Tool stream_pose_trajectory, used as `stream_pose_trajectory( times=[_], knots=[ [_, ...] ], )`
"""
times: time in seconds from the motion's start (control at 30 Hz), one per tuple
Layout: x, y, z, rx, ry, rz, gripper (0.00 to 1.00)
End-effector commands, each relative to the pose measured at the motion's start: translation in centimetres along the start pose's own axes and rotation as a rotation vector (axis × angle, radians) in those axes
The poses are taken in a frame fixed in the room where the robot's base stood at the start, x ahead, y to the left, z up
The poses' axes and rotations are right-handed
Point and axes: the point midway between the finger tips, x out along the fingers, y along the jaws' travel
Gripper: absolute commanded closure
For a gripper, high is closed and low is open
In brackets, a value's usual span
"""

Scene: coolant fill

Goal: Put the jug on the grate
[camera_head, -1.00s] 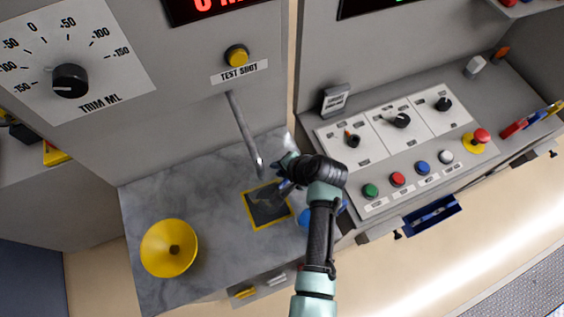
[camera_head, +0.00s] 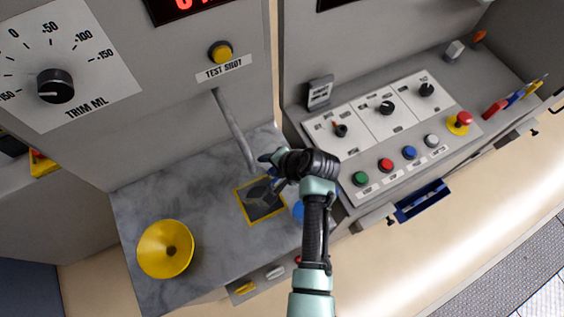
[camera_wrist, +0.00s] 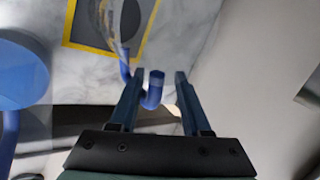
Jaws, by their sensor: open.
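The grate (camera_head: 242,207) is a dark square with a yellow border on the marble counter, below the spout; it also shows in the wrist view (camera_wrist: 68,22). What seems to be the clear jug (camera_head: 262,192) stands over the grate, partly hidden by my gripper; its exact outline is hard to tell. In the wrist view its blue handle (camera_wrist: 153,92) is a curved bar. My gripper (camera_wrist: 158,76) is open, with the handle's end showing between its two fingers, apparently without being gripped. In the head view my gripper (camera_head: 271,171) is at the grate's upper right.
A blue round object (camera_head: 298,210) is beside the grate, partly behind my arm; a blue disc (camera_wrist: 22,72) shows at left in the wrist view. A yellow funnel (camera_head: 165,250) is at the counter's left. The metal spout (camera_head: 233,130) hangs close to my gripper. A control panel (camera_head: 385,135) is right.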

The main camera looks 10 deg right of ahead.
Motion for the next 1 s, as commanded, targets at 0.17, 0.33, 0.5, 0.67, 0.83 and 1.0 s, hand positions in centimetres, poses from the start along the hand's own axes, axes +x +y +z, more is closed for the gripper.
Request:
stream_pose_trajectory(
  times=[0.17, 0.33, 0.5, 0.67, 0.83, 1.0],
  knots=[
    [-3.4, 0.0, -0.1, 0.001, 0.004, -0.002, 0.53],
    [-6.6, 0.0, -0.1, 0.000, 0.005, -0.002, 0.53],
    [-9.2, 0.0, -0.1, 0.000, 0.004, -0.001, 0.53],
    [-10.3, 0.1, 0.0, 0.001, 0.001, 0.001, 0.53],
    [-10.8, -0.2, -0.2, -0.008, 0.010, -0.003, 0.53],
    [-13.8, -5.8, -3.8, -0.176, 0.198, -0.069, 0.53]
  ],
)
